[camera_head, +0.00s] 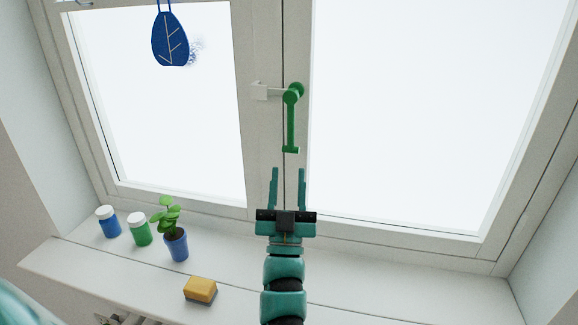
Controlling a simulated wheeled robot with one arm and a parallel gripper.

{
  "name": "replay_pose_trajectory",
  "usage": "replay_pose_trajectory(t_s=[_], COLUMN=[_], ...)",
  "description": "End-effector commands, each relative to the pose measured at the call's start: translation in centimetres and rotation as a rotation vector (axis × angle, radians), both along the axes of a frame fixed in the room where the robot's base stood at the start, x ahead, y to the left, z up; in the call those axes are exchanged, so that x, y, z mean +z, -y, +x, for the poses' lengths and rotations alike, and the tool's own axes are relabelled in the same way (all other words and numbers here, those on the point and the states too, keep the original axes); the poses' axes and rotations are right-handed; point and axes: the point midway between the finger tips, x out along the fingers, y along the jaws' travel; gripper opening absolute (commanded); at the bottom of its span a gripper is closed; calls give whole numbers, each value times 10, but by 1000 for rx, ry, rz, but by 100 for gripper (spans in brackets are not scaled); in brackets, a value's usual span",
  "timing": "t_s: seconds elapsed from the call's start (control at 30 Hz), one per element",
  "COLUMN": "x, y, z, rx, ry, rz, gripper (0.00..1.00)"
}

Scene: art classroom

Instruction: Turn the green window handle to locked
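The green window handle (291,122) is on the middle window frame, with its round pivot at the top and its lever hanging straight down. A white fitting (262,91) sits on the frame just left of the pivot. My gripper (288,172) is open and empty, with its two teal fingers pointing up. In the picture the fingertips are a little below the lever's lower end, one to each side of its line. I see no contact with the handle; the depth between them is hard to tell.
The white windowsill (120,262) holds a blue jar (108,224), a green jar (139,231), a potted plant (175,243) and a yellow sponge (200,289), all left of my arm. The sill right of my arm is clear. A blue leaf ornament (170,40) hangs before the left pane.

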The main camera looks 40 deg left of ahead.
Motion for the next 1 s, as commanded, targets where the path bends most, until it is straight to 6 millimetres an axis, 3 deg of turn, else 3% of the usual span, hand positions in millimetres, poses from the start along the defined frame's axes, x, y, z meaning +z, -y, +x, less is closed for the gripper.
replay_pose_trajectory(t_s=[0.1,0.33,1.0], x=[-20,-40,-44], y=[10,25,30], z=[-13,-29,-34], rx=[1,1,1], ry=[0,0,1], rz=[-2,-2,0], gripper=[36,36,36])
